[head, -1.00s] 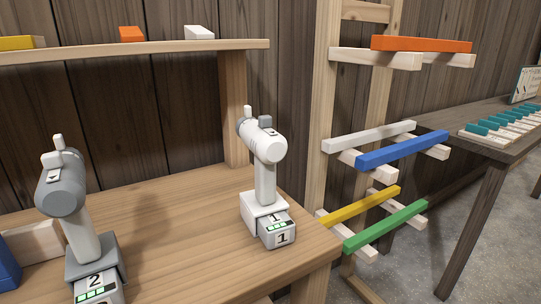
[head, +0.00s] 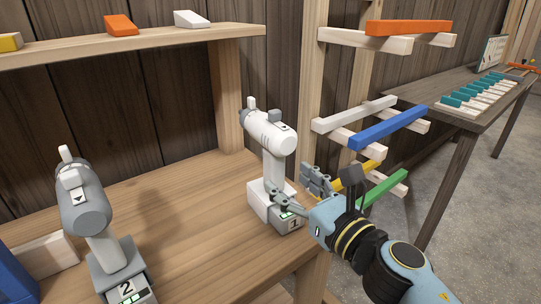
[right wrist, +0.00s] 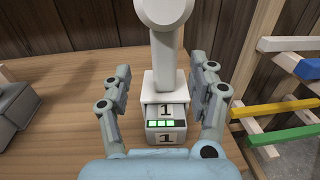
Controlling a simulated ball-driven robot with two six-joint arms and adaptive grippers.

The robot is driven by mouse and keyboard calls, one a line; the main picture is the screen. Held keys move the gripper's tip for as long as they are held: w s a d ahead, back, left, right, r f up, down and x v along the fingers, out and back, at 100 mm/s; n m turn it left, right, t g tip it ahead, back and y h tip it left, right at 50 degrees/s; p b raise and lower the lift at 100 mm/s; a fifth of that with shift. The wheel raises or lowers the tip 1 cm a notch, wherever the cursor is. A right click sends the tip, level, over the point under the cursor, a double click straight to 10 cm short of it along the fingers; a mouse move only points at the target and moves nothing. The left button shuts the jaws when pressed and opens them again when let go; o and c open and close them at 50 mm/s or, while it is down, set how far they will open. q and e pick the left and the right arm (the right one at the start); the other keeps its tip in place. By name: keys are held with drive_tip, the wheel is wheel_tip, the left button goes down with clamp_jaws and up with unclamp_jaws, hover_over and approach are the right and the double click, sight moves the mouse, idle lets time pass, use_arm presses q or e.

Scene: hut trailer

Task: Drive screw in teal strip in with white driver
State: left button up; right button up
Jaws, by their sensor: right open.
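The white driver (head: 271,143) stands upright on its battery base marked 1 on the wooden bench. My right gripper (head: 294,186) is open at its lower handle and base, coming from the front right. In the right wrist view the driver's handle (right wrist: 168,68) rises between the two spread fingers of the right gripper (right wrist: 162,85), with gaps on both sides. Teal strips (head: 471,90) lie in a row on a pale holder on the far table at the right. A screw cannot be made out. My left gripper is not in view.
A grey driver (head: 84,208) marked 2 stands on the bench at the left. A rack holds coloured bars, among them a blue bar (head: 388,129), close behind my right arm. A shelf (head: 150,42) with small blocks hangs above the bench.

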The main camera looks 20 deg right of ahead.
sight(278, 171)
drive_tip(key=x, duration=0.3)
drive_tip(key=shift+w, duration=0.2)
drive_tip(key=x, duration=0.5)
drive_tip(key=shift+w+d+p, duration=0.15)
drive_tip(key=shift+d+p, duration=0.05)
drive_tip(key=shift+p, duration=0.15)
drive_tip(key=shift+c, duration=0.3)
clamp_jaws()
drive_tip(key=shift+r, duration=0.15)
